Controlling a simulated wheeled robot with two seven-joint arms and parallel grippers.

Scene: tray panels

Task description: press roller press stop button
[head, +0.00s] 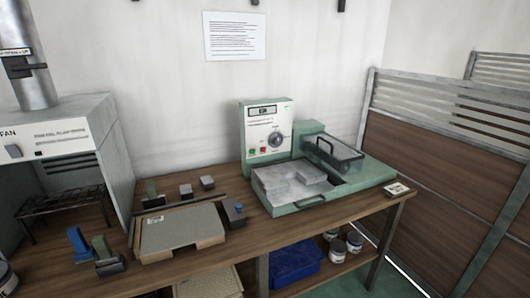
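The roller press (322,168) stands on the wooden bench, right of centre, in the head view. Its upright control panel (267,130) has a small display at the top and a dark round dial (275,140). Small coloured buttons (257,151) sit low on the left of the panel, at least one of them red. Their labels are too small to read, so I cannot tell which is stop. Nothing covers the panel. Neither of my grippers is in view.
A grey board (178,228) and several small blocks lie left of the press. A fan hood (55,135) stands at the far left. Blue and green-handled tools (78,243) are at the front left. A partition (450,150) closes off the right. A blue bin (296,262) sits below the bench.

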